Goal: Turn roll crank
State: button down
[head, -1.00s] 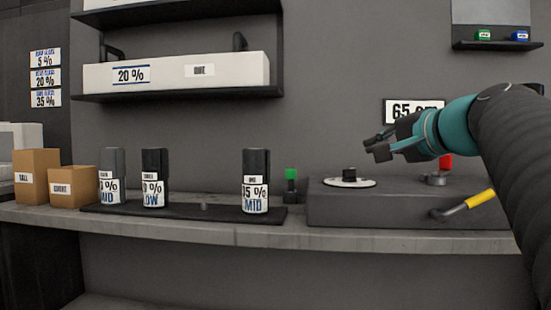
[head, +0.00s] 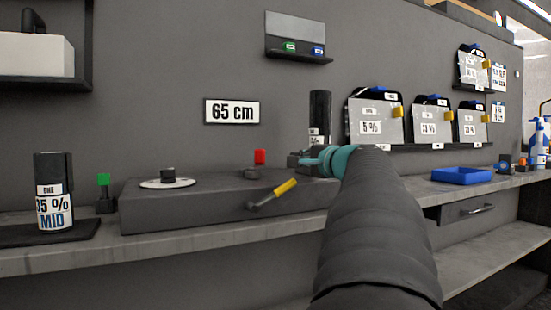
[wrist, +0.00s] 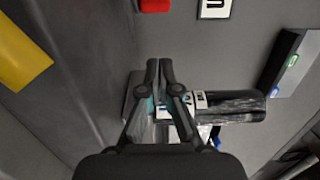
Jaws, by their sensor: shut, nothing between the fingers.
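The roll crank (head: 272,194) has a yellow handle and juts from the front of the dark grey machine block (head: 215,210). In the wrist view, a large yellow piece at the upper left looks like the crank handle (wrist: 22,50). My gripper (wrist: 160,65) is shut and empty, its fingertips together and apart from the handle. In the head view my gripper (head: 312,160) is at the right end of the block, right of and higher than the handle, partly hidden by my arm. A dark roll (head: 320,112) stands behind it, and also shows in the wrist view (wrist: 235,107).
A red button (head: 260,156) and a round white disc (head: 167,184) are on the block. A green-topped post (head: 103,181) and a film roll (head: 54,195) stand left. A blue tray (head: 461,176) lies right. A 65 cm sign (head: 232,111) hangs above.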

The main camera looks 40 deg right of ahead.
aim_at(256, 163)
jog(key=w, duration=0.5)
jog(key=shift+w+d, duration=0.1)
jog(key=shift+d, duration=0.25)
jog(key=w+a, duration=0.1)
jog(key=w, duration=0.1)
jog(key=shift+w+a+p, duration=0.3)
jog(key=shift+w+a, duration=0.05)
jog(key=shift+w, duration=0.05)
jog(key=shift+w+a, duration=0.3)
jog(key=shift+w, duration=0.15)
jog(key=shift+w, duration=0.1)
